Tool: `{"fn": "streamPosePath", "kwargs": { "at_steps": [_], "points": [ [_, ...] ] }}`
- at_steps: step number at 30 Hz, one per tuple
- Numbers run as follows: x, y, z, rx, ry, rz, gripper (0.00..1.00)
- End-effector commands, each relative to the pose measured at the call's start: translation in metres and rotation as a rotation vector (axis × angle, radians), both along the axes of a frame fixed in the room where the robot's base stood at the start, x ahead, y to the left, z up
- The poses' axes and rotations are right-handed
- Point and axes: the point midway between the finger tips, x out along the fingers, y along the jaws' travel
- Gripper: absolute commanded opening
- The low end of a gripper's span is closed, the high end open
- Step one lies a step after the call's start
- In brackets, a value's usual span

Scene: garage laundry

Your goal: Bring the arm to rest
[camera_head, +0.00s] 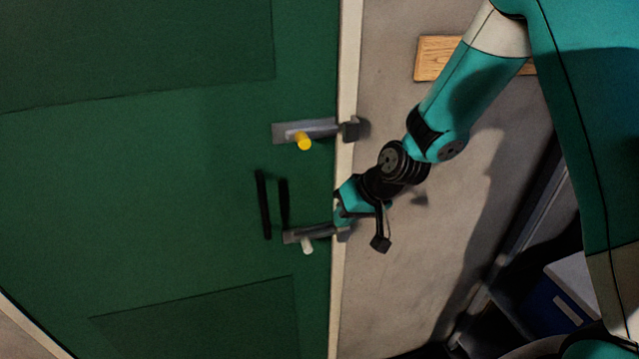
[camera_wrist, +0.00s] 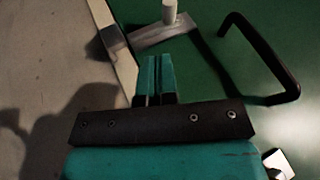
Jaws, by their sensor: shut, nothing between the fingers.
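My arm reaches in from the upper right in the head view. My gripper (camera_head: 341,216) is in front of the door's edge strip, close to the right end of the lower latch (camera_head: 310,233) with its pale knob (camera_head: 307,246). In the wrist view my gripper (camera_wrist: 161,60) has its two teal fingers together, with nothing between them. Beyond the fingertips the same lower latch (camera_wrist: 165,37) shows with its pale knob (camera_wrist: 169,12). Whether the fingers touch the latch or the strip cannot be told.
The green door (camera_head: 140,180) carries an upper latch (camera_head: 318,127) with a yellow knob (camera_head: 303,141) and a black handle (camera_head: 263,205). A pale frame strip (camera_head: 338,290) runs beside it. A wooden block (camera_head: 435,56) is on the grey wall. A blue bin (camera_head: 550,308) stands lower right.

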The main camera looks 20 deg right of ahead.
Motion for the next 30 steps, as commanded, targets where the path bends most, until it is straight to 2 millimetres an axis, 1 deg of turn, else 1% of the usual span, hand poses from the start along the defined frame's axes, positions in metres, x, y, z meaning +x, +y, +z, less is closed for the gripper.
{"fn": "streamPosePath", "kwargs": {
  "at_steps": [2, 5, 8, 11, 12, 14, 15, 17, 18, 21, 24, 25, 27, 30],
  "points": [
    [-0.001, 0.001, 0.0, 0.0, 0.001, 0.004, 0.0],
    [-0.009, 0.008, 0.006, -0.002, 0.004, 0.032, 0.0],
    [-0.032, 0.021, 0.02, -0.01, 0.016, 0.098, 0.0],
    [-0.071, 0.035, 0.036, -0.03, 0.04, 0.192, 0.0],
    [-0.09, 0.039, 0.041, -0.041, 0.052, 0.233, 0.0],
    [-0.119, 0.043, 0.048, -0.06, 0.067, 0.291, 0.0],
    [-0.139, 0.044, 0.051, -0.073, 0.078, 0.329, 0.0],
    [-0.167, 0.045, 0.054, -0.094, 0.092, 0.379, 0.0],
    [-0.184, 0.044, 0.055, -0.107, 0.101, 0.409, 0.0],
    [-0.218, 0.04, 0.056, -0.137, 0.118, 0.467, 0.0],
    [-0.239, 0.036, 0.056, -0.158, 0.13, 0.502, 0.0],
    [-0.243, 0.035, 0.056, -0.163, 0.132, 0.51, 0.0],
    [-0.248, 0.033, 0.056, -0.169, 0.136, 0.519, 0.0],
    [-0.25, 0.033, 0.057, -0.171, 0.14, 0.521, 0.0]
  ]
}}
